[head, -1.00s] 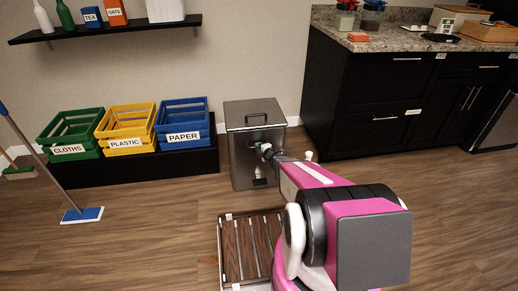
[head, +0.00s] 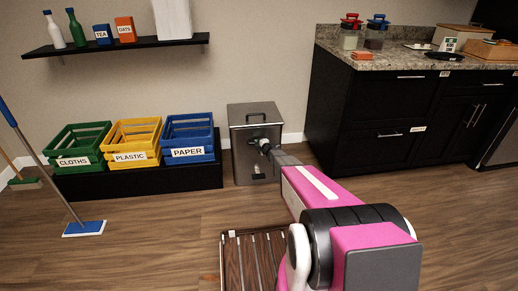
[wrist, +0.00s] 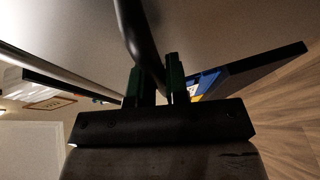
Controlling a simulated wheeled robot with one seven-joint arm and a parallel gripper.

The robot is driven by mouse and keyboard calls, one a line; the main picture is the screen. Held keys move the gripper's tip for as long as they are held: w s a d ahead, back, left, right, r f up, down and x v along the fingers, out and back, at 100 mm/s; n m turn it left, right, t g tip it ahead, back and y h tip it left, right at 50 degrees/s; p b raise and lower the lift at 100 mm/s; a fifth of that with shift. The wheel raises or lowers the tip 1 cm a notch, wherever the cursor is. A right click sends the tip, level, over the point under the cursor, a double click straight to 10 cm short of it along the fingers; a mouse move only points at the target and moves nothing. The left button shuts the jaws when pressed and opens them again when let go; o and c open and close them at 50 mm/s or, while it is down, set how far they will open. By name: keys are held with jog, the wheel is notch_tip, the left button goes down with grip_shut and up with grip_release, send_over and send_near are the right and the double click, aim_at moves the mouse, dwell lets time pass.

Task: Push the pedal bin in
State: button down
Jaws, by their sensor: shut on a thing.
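The pedal bin (head: 241,150) is a grey steel box with a handle on its lid. It stands upright on the floor near the wall, between the black crate platform and the dark cabinet. My gripper (head: 264,147) is at the bin's front face. In the wrist view, the green fingers of my gripper (wrist: 157,84) are shut on a dark curved bar (wrist: 138,35), which appears to be the bin's front handle, with the grey bin face behind it. My arm hides part of the bin's lower right front.
The black platform (head: 140,182) with green, yellow and blue crates is close on the bin's left. The dark cabinet (head: 365,110) stands to the right, with a floor gap between. A slatted wooden rack (head: 235,262) lies in front, beside my arm. A mop (head: 84,228) stands far left.

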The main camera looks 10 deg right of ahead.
jog(key=shift+w, duration=0.35)
jog(key=c, duration=1.2)
grip_release()
jog(key=shift+o, duration=0.2)
jog(key=shift+s, duration=0.1)
jog(key=v, duration=1)
jog(key=shift+s, duration=0.3)
jog(key=shift+d+r, duration=0.1)
jog(key=shift+d, duration=0.05)
